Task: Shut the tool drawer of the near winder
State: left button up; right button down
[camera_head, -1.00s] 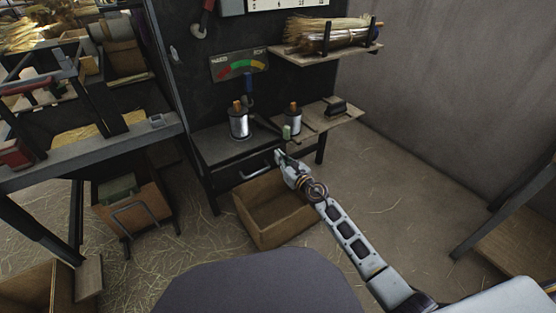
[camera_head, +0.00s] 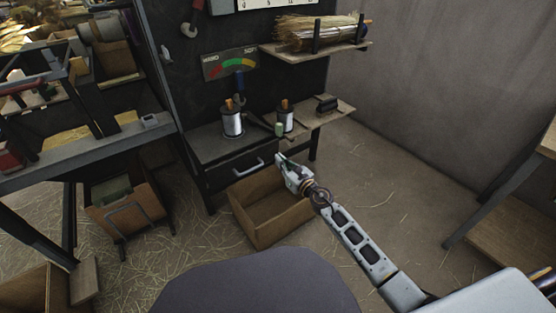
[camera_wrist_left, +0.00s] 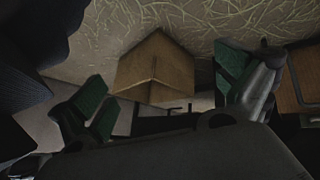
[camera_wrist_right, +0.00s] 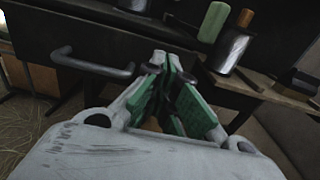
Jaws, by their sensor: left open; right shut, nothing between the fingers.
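The near winder's tool drawer (camera_head: 232,174) is a dark front with a grey bar handle (camera_head: 248,168), under the winder's worktop. I cannot tell for sure whether a gap remains behind its front. In the right wrist view the handle (camera_wrist_right: 92,66) is left of the fingers. My right gripper (camera_head: 280,159) is shut and empty, beside the drawer front and right of the handle. Its green-padded fingers (camera_wrist_right: 166,66) point at the dark front; contact is unclear. My left gripper (camera_wrist_left: 163,88) is open and empty, seen only in the left wrist view.
An open wooden box (camera_head: 268,212) stands on the floor below the drawer and my right gripper. A bench (camera_head: 85,150) stands at the left. Straw-strewn floor is clear at the right.

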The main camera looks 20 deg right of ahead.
pick_arm(q)
jog(key=shift+f, duration=0.2)
pick_arm(e)
jog(key=v, duration=0.6)
jog(key=shift+s, duration=0.2)
